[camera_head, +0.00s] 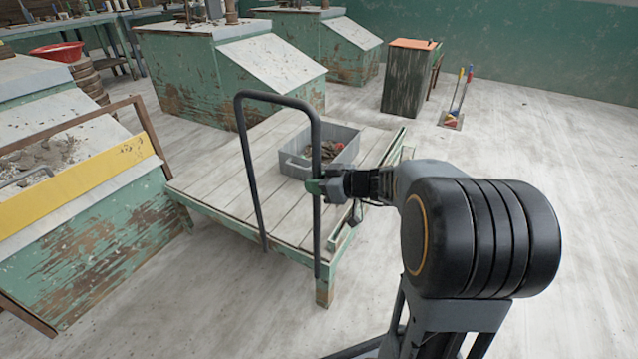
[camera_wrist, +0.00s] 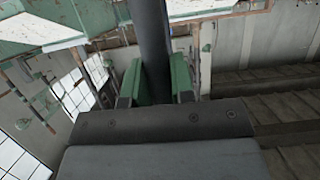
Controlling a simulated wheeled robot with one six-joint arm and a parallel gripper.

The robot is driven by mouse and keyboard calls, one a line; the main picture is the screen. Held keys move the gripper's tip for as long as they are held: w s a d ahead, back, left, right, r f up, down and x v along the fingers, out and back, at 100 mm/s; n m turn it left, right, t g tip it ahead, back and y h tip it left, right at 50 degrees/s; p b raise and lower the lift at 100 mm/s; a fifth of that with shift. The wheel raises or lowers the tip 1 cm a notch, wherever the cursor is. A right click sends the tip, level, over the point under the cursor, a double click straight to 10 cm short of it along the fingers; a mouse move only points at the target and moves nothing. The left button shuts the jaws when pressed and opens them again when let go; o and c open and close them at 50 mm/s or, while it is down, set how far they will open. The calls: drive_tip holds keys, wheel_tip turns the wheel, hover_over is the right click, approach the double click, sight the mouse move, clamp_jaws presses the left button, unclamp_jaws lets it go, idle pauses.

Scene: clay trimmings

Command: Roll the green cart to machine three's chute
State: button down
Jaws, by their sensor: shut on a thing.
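The green cart (camera_head: 225,192) has a pale plank deck, a chipped green frame and a tall dark hoop handle (camera_head: 248,165). It stands on the floor in the middle of the head view. My gripper (camera_head: 318,187) is shut on the handle's right upright. In the wrist view, the green fingers (camera_wrist: 154,84) sit on both sides of the dark bar (camera_wrist: 149,45). Green machines with sloping pale tops stand at the near left (camera_head: 85,235), behind the cart (camera_head: 265,62) and further back (camera_head: 350,40). No number shows, so I cannot tell which is machine three.
A grey bin (camera_head: 292,165) with scraps rides on the deck. The near-left machine's yellow-banded front (camera_head: 85,187) stands close to the cart's left side. A dark cabinet (camera_head: 405,80) and a small tool stand (camera_head: 452,120) are behind right. Floor at right is clear.

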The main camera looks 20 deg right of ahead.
drive_tip(key=s+a+b, duration=0.2)
drive_tip(key=s+a, duration=0.3)
drive_tip(key=a, duration=0.1)
drive_tip(key=shift+s, duration=0.2)
idle(0.4)
drive_tip(key=s+a, duration=0.5)
drive_tip(key=shift+s+a, duration=0.2)
drive_tip(key=shift+a, duration=0.2)
idle(0.5)
